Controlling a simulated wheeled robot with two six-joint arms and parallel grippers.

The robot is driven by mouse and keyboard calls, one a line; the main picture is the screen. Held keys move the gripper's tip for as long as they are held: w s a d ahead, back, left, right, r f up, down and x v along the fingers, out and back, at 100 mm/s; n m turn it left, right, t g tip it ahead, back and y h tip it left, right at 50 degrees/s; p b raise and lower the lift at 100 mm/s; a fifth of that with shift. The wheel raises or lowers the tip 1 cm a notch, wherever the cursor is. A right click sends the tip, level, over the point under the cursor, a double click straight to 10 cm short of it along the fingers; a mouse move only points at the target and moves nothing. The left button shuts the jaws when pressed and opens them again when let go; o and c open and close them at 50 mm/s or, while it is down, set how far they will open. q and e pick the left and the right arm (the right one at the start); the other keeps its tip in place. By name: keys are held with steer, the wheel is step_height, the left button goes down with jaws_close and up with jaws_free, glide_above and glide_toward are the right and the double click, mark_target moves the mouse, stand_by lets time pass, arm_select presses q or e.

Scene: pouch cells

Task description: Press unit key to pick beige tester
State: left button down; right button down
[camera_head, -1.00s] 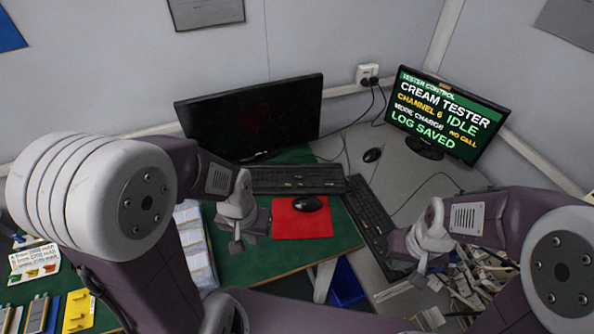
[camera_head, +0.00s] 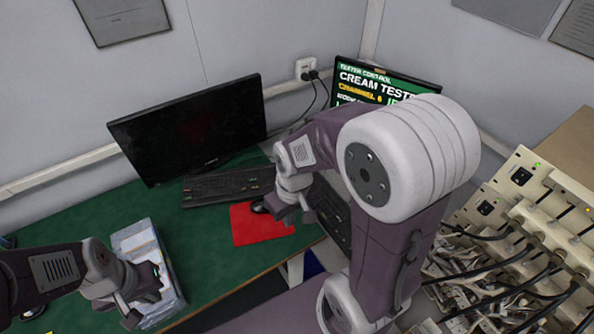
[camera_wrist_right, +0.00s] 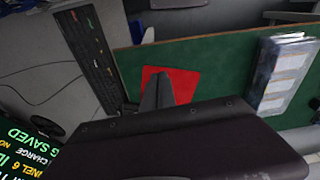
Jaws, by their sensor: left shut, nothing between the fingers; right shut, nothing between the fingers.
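The lit monitor (camera_head: 362,86) shows "TESTER CONTROL", "CREAM TESTER" and "CHANNEL 6" in the head view; my right arm covers its lower part. A black keyboard (camera_head: 335,212) on the grey desk is partly behind my right arm. It also shows in the right wrist view (camera_wrist_right: 90,58), with several coloured keys. My right gripper (camera_head: 300,215) is shut and empty, by the red mat's right edge; its fingers (camera_wrist_right: 158,90) overlap the mat in the wrist view. My left gripper (camera_head: 135,308) is shut and empty beside the white tray. Cream tester units (camera_head: 525,180) stand at the right.
A dark monitor (camera_head: 190,125) and another black keyboard (camera_head: 228,186) stand on the green desk. A red mat (camera_head: 255,228) holds a mouse. A white tray (camera_head: 150,240) sits to its left. Black cables and metal clips crowd the right (camera_head: 480,275).

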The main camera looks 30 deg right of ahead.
steer(key=w+d+r+n+t+b, duration=0.1)
steer(key=w+d+b, duration=0.2)
steer(key=w, duration=0.8)
steer(key=w+d+r+n+t+b, duration=0.1)
steer(key=w+d+r+b, duration=0.15)
steer(key=w, duration=0.75)
steer(key=w+d+f+m+b, duration=0.1)
steer(key=w+d+f+b, duration=0.1)
steer(key=d+f, duration=0.4)
steer(key=w+d+f+m+b, duration=0.2)
steer(key=w+d+f+b, duration=0.1)
steer(key=d+f, duration=0.4)
steer(key=shift+d, duration=1.05)
steer(key=shift+w+f, duration=0.1)
steer(key=shift+w, duration=0.05)
steer(key=x, duration=0.9)
steer(key=s+x, duration=0.1)
steer(key=x, duration=0.3)
steer(key=shift+w+d+f, duration=0.1)
steer(key=shift+f, duration=0.35)
